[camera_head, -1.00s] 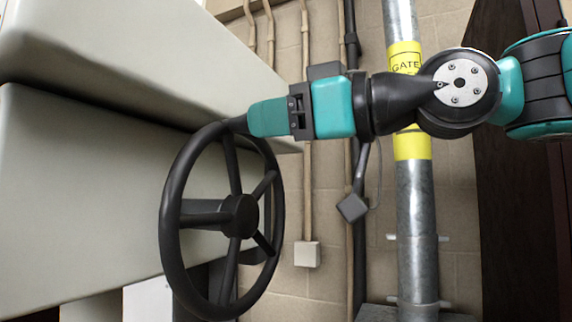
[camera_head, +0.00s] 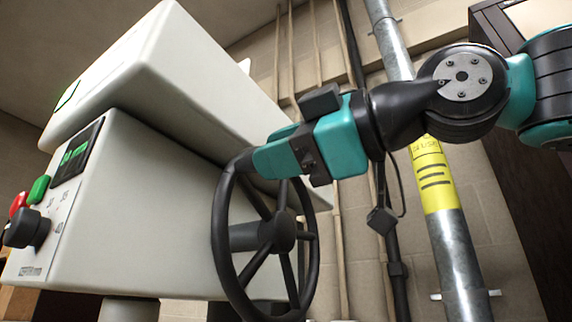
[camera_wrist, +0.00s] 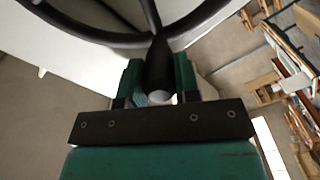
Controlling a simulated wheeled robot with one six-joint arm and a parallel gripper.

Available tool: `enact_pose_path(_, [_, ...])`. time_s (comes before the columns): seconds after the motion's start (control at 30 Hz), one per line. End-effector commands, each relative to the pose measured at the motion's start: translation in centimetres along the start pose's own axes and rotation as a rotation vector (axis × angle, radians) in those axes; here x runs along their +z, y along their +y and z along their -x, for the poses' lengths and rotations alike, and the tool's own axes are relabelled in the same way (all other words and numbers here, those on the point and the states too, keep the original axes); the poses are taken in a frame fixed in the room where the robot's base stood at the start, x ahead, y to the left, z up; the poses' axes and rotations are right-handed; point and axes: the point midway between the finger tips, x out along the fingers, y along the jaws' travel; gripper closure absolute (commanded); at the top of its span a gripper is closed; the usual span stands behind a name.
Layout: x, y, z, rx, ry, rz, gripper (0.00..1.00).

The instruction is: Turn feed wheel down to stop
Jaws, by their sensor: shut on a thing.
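The feed wheel (camera_head: 222,235) is a black spoked handwheel on the side of a pale grey machine (camera_head: 165,220). Its hub (camera_head: 277,233) and several spokes show in the head view. My gripper (camera_head: 256,162) is at the top of the wheel's rim, with teal fingers. In the wrist view my gripper (camera_wrist: 160,80) is shut on a dark part of the wheel (camera_wrist: 158,58), where a spoke or handle meets the rim, between the two fingers. The exact grip point is partly hidden by the fingers.
A control panel with a green display (camera_head: 75,153), a red button (camera_head: 18,204), a green button (camera_head: 38,189) and a black knob (camera_head: 26,230) is on the machine's left face.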

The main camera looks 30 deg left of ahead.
Motion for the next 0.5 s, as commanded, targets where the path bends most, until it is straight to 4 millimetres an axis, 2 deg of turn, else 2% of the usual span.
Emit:
enact_pose_path(0.1, [0.29, -0.66, -0.05, -0.004, -0.002, -0.004, 1.00])
enact_pose_path(0.5, [0.43, -1.01, -0.14, -0.012, -0.006, -0.008, 1.00])
